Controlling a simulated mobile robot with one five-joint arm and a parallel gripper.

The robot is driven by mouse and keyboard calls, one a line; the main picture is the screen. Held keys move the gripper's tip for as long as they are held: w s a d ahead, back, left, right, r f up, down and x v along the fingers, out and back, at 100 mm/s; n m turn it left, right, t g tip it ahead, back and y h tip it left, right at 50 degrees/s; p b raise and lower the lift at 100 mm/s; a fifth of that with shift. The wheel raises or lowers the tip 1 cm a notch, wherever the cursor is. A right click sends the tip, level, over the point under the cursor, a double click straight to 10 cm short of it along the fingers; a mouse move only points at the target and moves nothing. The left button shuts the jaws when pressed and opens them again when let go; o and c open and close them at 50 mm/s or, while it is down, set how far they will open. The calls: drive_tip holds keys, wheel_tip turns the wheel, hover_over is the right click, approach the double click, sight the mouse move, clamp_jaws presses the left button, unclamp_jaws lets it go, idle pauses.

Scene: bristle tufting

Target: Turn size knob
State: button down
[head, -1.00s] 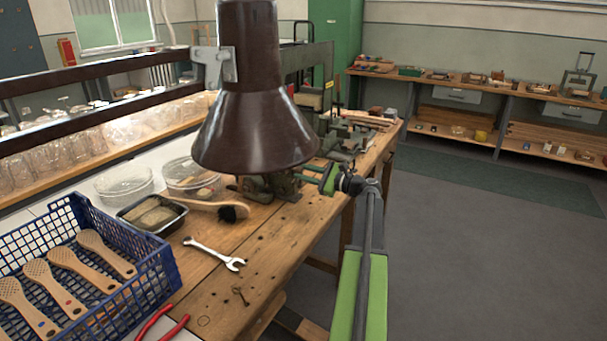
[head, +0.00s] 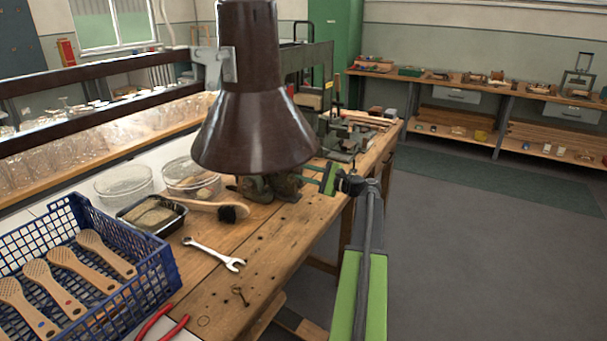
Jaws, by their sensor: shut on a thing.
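The green machine (head: 285,184) stands on the bench under the brown lamp shade, which hides its upper part. My gripper (head: 305,180) reaches in from the right at the machine's right side. Its jaws are shut on a small part there, which I take to be the size knob. The knob is too small and too covered by the jaws to make out, and its turn angle cannot be read.
The brown lamp shade (head: 256,125) hangs just above and left of my gripper. A brush (head: 225,210), a wrench (head: 215,254) and a blue crate (head: 160,275) with wooden paddles lie nearer. The floor (head: 480,250) at right is clear.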

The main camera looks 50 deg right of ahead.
drive_tip(key=c, duration=1.1)
unclamp_jaws()
drive_tip(key=shift+c, duration=0.2)
drive_tip(key=shift+s, duration=0.1)
drive_tip(key=v, duration=1.7)
drive_tip(key=shift+s, duration=0.2)
drive_tip(key=shift+f, duration=0.1)
